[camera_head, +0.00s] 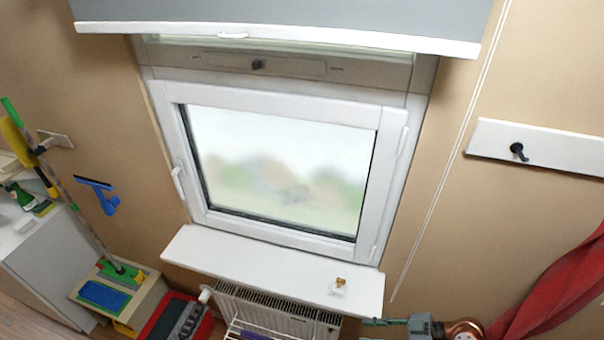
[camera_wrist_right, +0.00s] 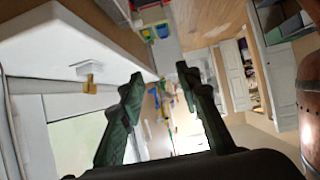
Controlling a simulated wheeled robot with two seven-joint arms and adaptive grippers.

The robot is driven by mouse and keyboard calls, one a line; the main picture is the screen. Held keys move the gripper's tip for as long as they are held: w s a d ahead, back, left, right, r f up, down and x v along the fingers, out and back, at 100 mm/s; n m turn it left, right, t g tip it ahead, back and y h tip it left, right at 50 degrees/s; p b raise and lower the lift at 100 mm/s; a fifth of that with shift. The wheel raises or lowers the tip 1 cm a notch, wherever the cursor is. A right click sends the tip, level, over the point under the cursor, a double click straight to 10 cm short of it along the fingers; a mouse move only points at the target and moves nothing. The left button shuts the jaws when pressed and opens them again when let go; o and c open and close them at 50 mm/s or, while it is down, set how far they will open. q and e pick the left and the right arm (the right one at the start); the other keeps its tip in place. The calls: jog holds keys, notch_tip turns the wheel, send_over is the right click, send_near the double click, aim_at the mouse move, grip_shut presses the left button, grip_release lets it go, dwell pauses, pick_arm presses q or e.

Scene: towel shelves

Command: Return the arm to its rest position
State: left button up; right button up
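My right gripper (camera_head: 385,322) shows at the bottom edge of the head view, just past the right end of the white window sill (camera_head: 230,258). In the right wrist view the two dark green fingers of this gripper (camera_wrist_right: 160,78) are spread apart with nothing between them. The sill (camera_wrist_right: 60,32) shows at the upper left of that view, apart from the fingers. My left gripper is not in view.
A small brass-coloured piece (camera_head: 340,282) on a white base sits on the sill. A radiator (camera_head: 270,310) is below it. A cord (camera_head: 440,190) hangs right of the window. A red cloth (camera_head: 560,285) hangs at the far right. Cleaning tools (camera_head: 122,272) stand left.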

jog(key=s+d+f+m+t+h, duration=0.1)
jog(key=s+d+f+m+h, duration=0.3)
jog(key=f, duration=0.5)
jog(key=s+d+f+m+h, duration=0.1)
jog(key=s+d+m+h, duration=0.8)
jog(key=s+d+m, duration=0.25)
notch_tip(320, 180, down, 35)
jog(key=s+a+n+g+b, duration=0.1)
jog(key=a+g+b, duration=0.1)
jog(key=b, duration=0.4)
pick_arm(q)
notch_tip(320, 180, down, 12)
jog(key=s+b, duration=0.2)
jog(key=b, duration=0.4)
pick_arm(e)
jog(key=s+f+n+g+y, duration=0.1)
jog(key=s+f, duration=1.9)
jog(key=f, duration=0.5)
jog(key=shift+s, duration=0.25)
